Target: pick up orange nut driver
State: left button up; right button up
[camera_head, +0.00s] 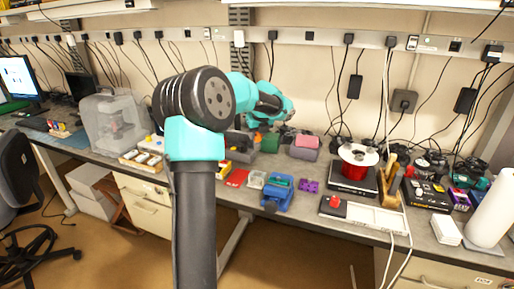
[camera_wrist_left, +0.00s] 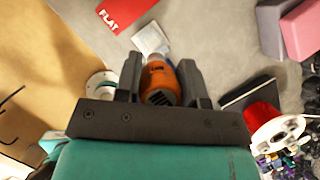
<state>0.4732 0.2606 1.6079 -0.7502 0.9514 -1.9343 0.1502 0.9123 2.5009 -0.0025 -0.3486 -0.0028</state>
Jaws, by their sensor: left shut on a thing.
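The orange nut driver (camera_wrist_left: 160,80) shows in the left wrist view as an orange body with a dark ribbed end. It sits between the two dark fingers of my left gripper (camera_wrist_left: 159,72), which is shut on it. In the head view my left gripper (camera_head: 272,106) is above the back of the bench, with its fingertips hard to make out. I cannot make out the nut driver in the head view. My right gripper is in neither view.
Below lie a red card marked FLAT (camera_wrist_left: 122,12), a small clear box (camera_wrist_left: 150,38) and a red spool (camera_wrist_left: 262,117). The head view shows a blue vise (camera_head: 276,196), pink-and-grey bins (camera_head: 304,150) and a clear case (camera_head: 112,125) on the crowded bench.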

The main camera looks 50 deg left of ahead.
pick_arm(q)
jog(key=shift+r, duration=1.05)
jog(key=o, duration=0.4)
jog(key=c, duration=0.3)
jog(key=shift+r, duration=1.75)
jog(key=d+f, duration=0.2)
jog(key=d, duration=0.2)
jog(key=d+f, duration=0.2)
jog(key=d, duration=0.2)
jog(key=d+f, duration=0.2)
jog(key=d, duration=0.3)
jog(key=shift+d, duration=0.1)
